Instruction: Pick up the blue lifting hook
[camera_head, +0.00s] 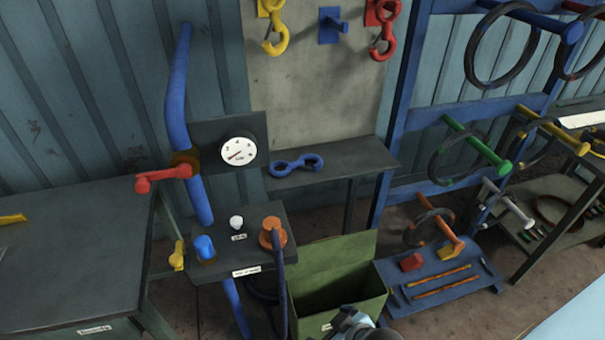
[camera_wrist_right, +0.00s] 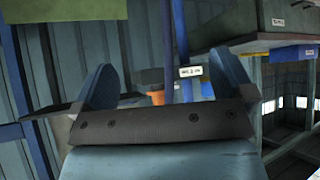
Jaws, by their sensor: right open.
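The blue lifting hook (camera_head: 297,164) lies flat on a dark narrow shelf (camera_head: 365,158) below the grey wall panel, in the head view. A blue peg holder (camera_head: 332,26) above it on the panel is empty, between a yellow hook (camera_head: 274,30) and a red hook (camera_head: 384,30). My right gripper (camera_wrist_right: 165,82) shows two blue fingers spread apart with nothing between them, in the wrist view. A grey part of my right arm shows at the bottom edge of the head view, well in front of the shelf. My left gripper is not in view.
A control stand with a gauge (camera_head: 238,151), a red lever (camera_head: 163,178) and an orange knob (camera_head: 273,232) stands left of the shelf. A green open bin (camera_head: 335,265) stands in front. A blue rack (camera_head: 445,282) with rods is on the right. A dark table (camera_head: 70,260) is at left.

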